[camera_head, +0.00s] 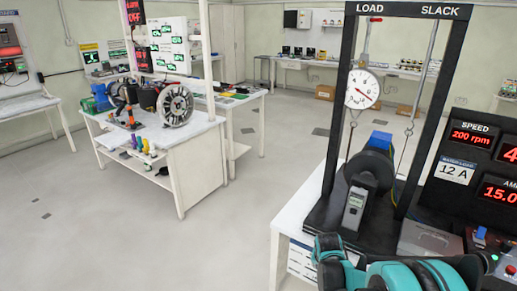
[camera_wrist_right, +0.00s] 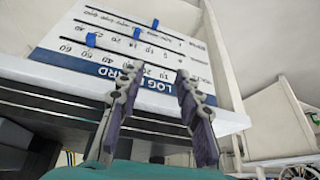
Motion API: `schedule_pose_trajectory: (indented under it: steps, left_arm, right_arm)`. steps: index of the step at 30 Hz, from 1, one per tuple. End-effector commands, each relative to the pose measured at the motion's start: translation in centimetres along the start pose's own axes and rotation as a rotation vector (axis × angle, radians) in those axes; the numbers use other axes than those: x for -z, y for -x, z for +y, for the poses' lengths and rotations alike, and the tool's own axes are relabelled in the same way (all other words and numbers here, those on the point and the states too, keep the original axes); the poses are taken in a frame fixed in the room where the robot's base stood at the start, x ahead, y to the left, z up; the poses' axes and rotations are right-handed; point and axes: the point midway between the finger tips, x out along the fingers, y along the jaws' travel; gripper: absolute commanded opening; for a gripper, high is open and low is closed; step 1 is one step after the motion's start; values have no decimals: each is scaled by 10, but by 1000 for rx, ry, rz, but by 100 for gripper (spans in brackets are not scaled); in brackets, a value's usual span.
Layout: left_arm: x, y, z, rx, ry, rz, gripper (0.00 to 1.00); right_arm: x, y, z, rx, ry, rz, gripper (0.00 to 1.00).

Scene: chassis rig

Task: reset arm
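My right arm (camera_head: 400,275) comes in at the lower right of the head view, bent in front of the rig table. Its gripper is not clearly visible there. In the right wrist view my right gripper (camera_wrist_right: 158,72) shows two grey and purple fingers spread apart with nothing between them. Beyond the fingers is a white log board (camera_wrist_right: 130,45), upside down in this view, with blue sliders on its scales. I cannot tell how far the fingertips are from it. My left arm and left gripper are not in view.
A rig with a black frame (camera_head: 333,130), round dial (camera_head: 362,89) and motor (camera_head: 372,168) stands on a white table (camera_head: 290,215). Red speed and amps displays (camera_head: 473,134) are at right. A white workbench (camera_head: 180,150) stands at left. The floor between is clear.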

Motion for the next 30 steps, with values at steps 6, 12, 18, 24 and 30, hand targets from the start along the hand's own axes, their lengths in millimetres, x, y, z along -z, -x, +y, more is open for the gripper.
schedule_pose_trajectory:
  steps: [6, 12, 18, 24, 30]
  left_arm:
    - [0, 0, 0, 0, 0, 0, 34]
    - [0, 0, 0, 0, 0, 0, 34]
    - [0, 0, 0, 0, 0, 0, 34]
    - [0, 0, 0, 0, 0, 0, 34]
    - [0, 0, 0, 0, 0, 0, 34]
  right_arm:
    - [-21, 101, 8, 61, 106, 38, 34]
    - [-59, 171, 21, 112, 199, 79, 34]
    - [-110, 218, 37, 157, 289, 124, 34]
    - [-153, 237, 49, 190, 358, 163, 34]
    - [-170, 241, 54, 202, 388, 180, 34]
